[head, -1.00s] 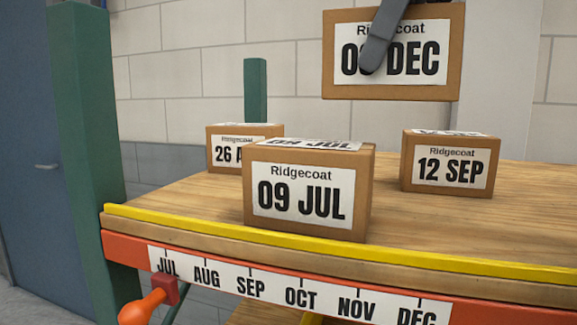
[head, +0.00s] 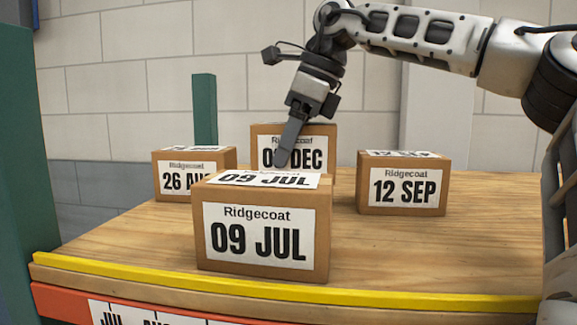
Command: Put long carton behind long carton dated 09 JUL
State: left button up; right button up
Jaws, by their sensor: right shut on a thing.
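The carton dated 09 JUL (head: 262,235) stands near the front edge of the wooden shelf. A carton marked DEC (head: 318,141), its day partly covered by a finger, is behind it. My right gripper (head: 290,148) reaches down from above and is shut on the DEC carton. The 09 JUL carton hides the DEC carton's lower part, so I cannot tell whether it touches the shelf. My left gripper is not in view.
A carton dated 26 AUG (head: 172,182) stands at the back left, and one dated 12 SEP (head: 404,187) at the right. A yellow strip (head: 290,291) runs along the front of the shelf (head: 470,245). A green post (head: 204,110) rises behind.

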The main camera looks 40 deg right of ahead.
aim_at(289, 170)
jog(key=shift+w+d+f, duration=0.1)
jog(key=shift+w+f, duration=0.1)
jog(key=shift+f, duration=0.05)
jog(key=shift+w+d+f, duration=0.1)
jog(key=shift+w+f, duration=0.1)
jog(key=shift+f, duration=1.55)
jog(key=shift+f, duration=0.15)
jog(key=o, duration=1.4)
jog(key=shift+c, duration=0.2)
jog(key=v, duration=1.2)
jog(key=shift+s, duration=0.1)
